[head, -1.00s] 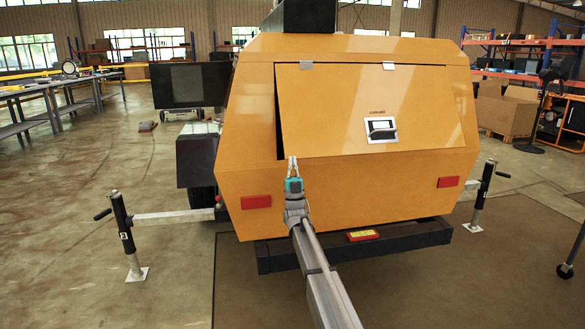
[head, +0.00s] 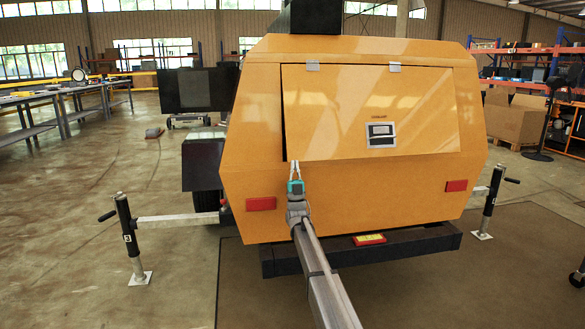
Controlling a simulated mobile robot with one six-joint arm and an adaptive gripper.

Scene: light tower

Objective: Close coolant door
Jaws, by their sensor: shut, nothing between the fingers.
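The coolant door (head: 350,105) is a yellow top-hinged panel on the sloped end of the yellow light tower body (head: 335,190). Two small hinges (head: 394,67) show along its top edge. A latch handle (head: 381,134) with a silver frame sits near its lower middle. A thin dark gap shows along the door's left edge, so it looks nearly flush but not fully seated. My gripper (head: 294,165) is shut and empty at the door's lower left corner, its tips at or very near the bottom edge. Contact cannot be told for sure.
Stabiliser legs (head: 128,238) and (head: 489,205) stand left and right of the machine. A dark bumper (head: 420,243) runs below the body. Workbenches (head: 50,105) stand at the far left, shelves and boxes (head: 517,120) at the right.

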